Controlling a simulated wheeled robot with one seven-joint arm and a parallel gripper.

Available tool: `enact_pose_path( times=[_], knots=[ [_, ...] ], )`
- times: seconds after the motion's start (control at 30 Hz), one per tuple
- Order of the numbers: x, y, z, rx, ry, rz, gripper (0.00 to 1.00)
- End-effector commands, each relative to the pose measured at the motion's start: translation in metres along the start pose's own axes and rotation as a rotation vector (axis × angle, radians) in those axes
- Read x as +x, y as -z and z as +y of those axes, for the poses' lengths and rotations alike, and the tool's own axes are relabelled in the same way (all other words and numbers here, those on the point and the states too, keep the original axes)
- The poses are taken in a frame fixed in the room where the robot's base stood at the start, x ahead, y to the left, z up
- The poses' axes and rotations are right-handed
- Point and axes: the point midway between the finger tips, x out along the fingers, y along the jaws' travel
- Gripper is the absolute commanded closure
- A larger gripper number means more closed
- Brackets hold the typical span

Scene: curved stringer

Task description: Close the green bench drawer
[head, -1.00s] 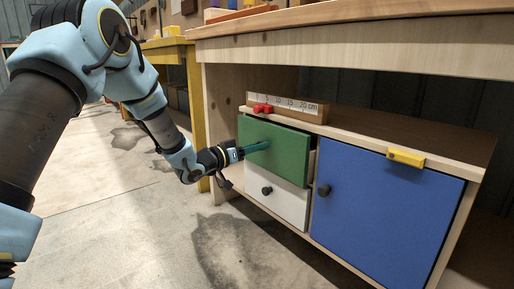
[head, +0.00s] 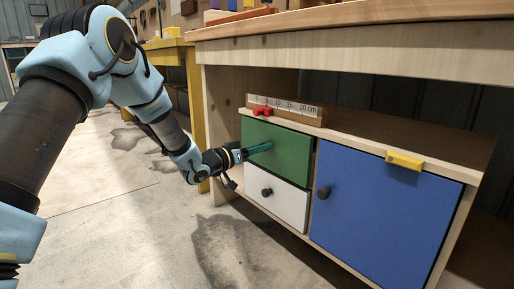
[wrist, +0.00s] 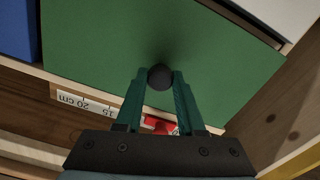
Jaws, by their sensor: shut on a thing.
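The green drawer (head: 290,150) sits in the upper left of the bench cabinet, above a white drawer. In the head view its front now looks about level with the white drawer front, with only a thin dark line at its right edge. It also fills much of the wrist view (wrist: 100,45). My gripper (head: 268,147) is at the middle of the green front. In the wrist view its teal fingers (wrist: 160,82) are shut on the black round knob (wrist: 160,77) of the green drawer.
The white drawer (head: 290,207) with a black knob lies below. A blue door (head: 375,215) with a yellow block (head: 405,161) above it stands to the right. A ruler block (head: 288,109) and a red piece (head: 262,111) are on the shelf above. Floor at left is clear.

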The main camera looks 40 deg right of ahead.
Motion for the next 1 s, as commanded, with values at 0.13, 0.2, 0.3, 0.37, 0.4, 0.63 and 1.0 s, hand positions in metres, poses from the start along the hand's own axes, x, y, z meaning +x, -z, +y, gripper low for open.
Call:
enact_pose_path(
  times=[0.13, 0.2, 0.3, 0.37, 0.4, 0.63, 1.0],
  knots=[
    [0.013, 0.001, 0.000, -0.001, 0.002, 0.000, 1.00],
    [0.013, 0.001, 0.000, 0.000, 0.002, 0.001, 1.00],
    [0.013, 0.001, 0.000, 0.000, 0.002, 0.002, 1.00],
    [0.013, 0.001, 0.000, 0.000, 0.002, 0.002, 0.60],
    [0.013, 0.001, 0.000, 0.000, 0.002, 0.003, 0.56],
    [0.013, 0.001, 0.000, 0.000, 0.001, 0.001, 0.32],
    [0.002, 0.002, 0.000, -0.001, 0.002, -0.001, 0.32]
  ],
)
